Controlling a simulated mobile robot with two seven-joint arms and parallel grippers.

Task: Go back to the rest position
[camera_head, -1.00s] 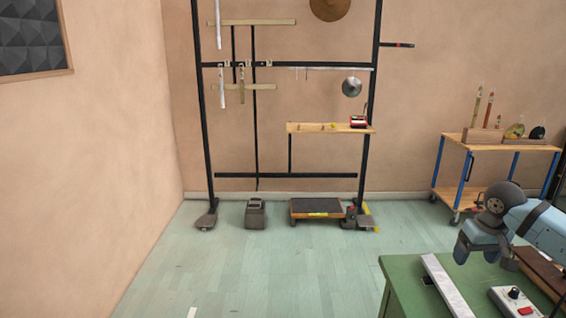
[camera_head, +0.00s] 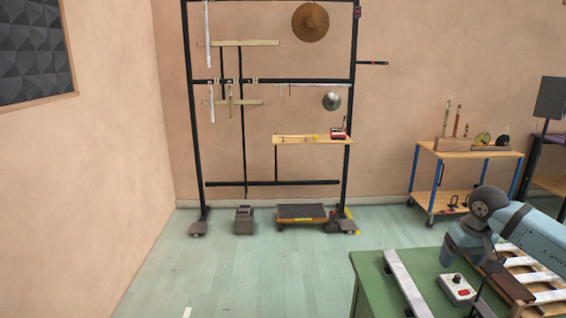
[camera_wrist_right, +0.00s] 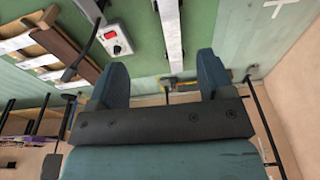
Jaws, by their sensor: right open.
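My right arm comes in from the right in the head view. My right gripper (camera_head: 462,243) hangs at its end over the green table (camera_head: 368,268). In the right wrist view its two blue fingers (camera_wrist_right: 163,78) are apart, with nothing held between them. Beyond the fingers lies a long pale metal bar (camera_wrist_right: 169,35) on the green tabletop. My left gripper is not in the head view.
A white control box (camera_head: 457,288) with a red button stands on the table, near pale bars (camera_head: 528,277) on wood. A black rack (camera_head: 262,183) with hanging metal pieces stands at the wall. A wooden cart (camera_head: 468,154) stands behind the table. The floor left of the table is clear.

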